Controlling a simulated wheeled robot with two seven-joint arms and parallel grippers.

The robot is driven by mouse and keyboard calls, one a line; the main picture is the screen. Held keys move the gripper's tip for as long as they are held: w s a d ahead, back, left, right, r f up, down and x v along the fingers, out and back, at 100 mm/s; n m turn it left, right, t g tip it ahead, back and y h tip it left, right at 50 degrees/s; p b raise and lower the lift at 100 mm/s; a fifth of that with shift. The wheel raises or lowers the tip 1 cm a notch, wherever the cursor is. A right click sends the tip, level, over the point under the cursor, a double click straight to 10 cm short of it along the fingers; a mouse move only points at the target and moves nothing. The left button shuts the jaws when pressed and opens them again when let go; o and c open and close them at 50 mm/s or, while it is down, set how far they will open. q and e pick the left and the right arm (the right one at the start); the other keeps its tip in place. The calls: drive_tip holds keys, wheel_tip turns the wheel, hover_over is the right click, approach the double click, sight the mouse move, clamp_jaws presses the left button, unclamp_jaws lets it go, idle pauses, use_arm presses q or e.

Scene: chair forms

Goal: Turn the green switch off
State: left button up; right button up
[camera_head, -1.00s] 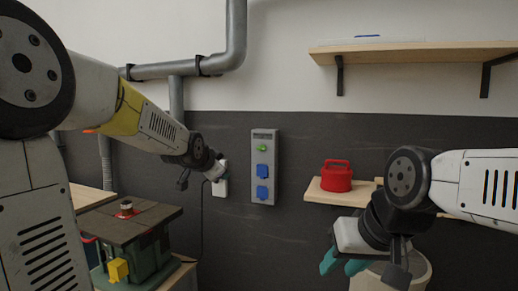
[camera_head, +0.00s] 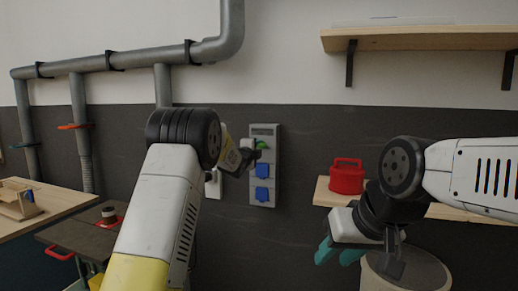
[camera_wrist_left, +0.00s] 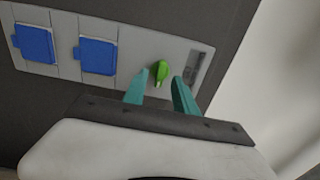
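The green switch (camera_wrist_left: 161,72) is a small knob on a grey wall panel (camera_head: 265,196) that also carries two blue socket covers. In the head view the switch (camera_head: 262,145) is partly covered by my left gripper (camera_head: 256,148). In the left wrist view the two teal fingers of my left gripper (camera_wrist_left: 160,92) are apart, one on each side of the knob's lower end. I cannot tell whether they touch it. My right gripper (camera_head: 339,254) is low at the right, away from the panel, with its teal fingers apart and nothing seen between them.
A red case (camera_head: 347,178) sits on a low wooden shelf (camera_head: 325,193) right of the panel. A white wall box (camera_head: 213,185) is left of the panel. An upper shelf (camera_head: 420,38), grey pipes (camera_head: 130,62) and a workbench (camera_head: 60,212) surround the area.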

sight(261, 146)
use_arm(q)
drive_tip(key=shift+x, duration=1.1)
clamp_jaws()
